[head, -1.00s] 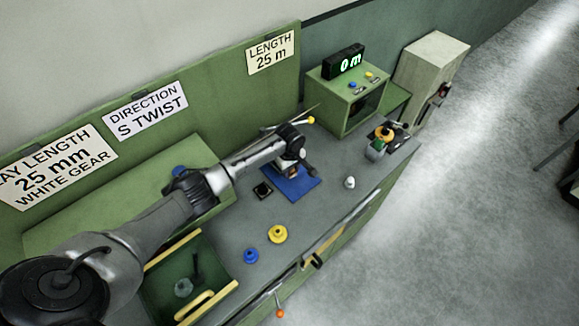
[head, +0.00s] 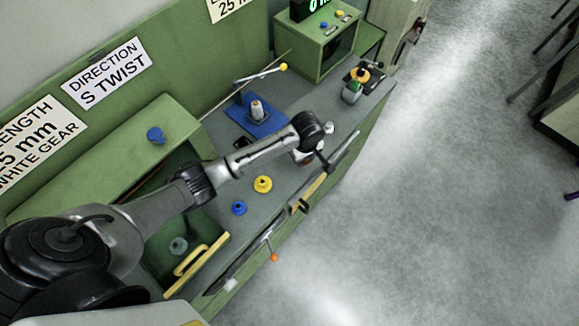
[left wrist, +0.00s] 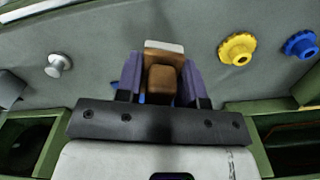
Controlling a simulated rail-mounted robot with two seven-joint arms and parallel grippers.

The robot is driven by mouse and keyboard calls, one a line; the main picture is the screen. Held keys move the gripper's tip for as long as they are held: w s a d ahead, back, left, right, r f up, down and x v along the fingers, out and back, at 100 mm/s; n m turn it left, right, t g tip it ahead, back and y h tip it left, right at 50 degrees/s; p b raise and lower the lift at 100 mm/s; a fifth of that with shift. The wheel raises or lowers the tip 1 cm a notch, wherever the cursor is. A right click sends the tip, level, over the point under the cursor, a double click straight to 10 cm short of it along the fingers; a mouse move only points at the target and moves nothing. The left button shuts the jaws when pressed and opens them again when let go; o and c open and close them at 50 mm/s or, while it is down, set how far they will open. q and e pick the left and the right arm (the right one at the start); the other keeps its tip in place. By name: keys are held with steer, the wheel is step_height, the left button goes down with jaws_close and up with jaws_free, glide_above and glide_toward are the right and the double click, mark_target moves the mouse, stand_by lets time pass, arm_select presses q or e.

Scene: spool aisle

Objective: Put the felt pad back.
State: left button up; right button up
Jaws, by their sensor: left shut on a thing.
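My left gripper (head: 308,158) is over the front part of the grey bench, right of the yellow gear. In the left wrist view its purple fingers (left wrist: 161,78) are shut on a brown block with a pale end, apparently the felt pad (left wrist: 163,56). In the head view the held piece is small and partly hidden by the wrist. A blue base plate (head: 270,128) with a pale spool (head: 257,111) standing on it lies behind the gripper. My right gripper is not in view.
A yellow gear (head: 263,184) and a blue gear (head: 239,208) lie on the bench. A silver knob (left wrist: 59,65) shows in the left wrist view. A yellow-tipped rod (head: 283,67) crosses behind the spool.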

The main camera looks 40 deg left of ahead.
arm_select(q)
steer(key=s+d+r, duration=0.1)
steer(key=s+d, duration=0.2)
steer(key=d, duration=0.3)
glide_above(286, 169)
steer(key=shift+m, duration=0.4)
step_height(286, 169, down, 6)
steer(key=shift+d+f, duration=0.1)
steer(key=shift+f+b, duration=0.3)
steer(key=shift+f, duration=1.7)
steer(key=o, duration=0.8)
steer(key=shift+f, duration=0.15)
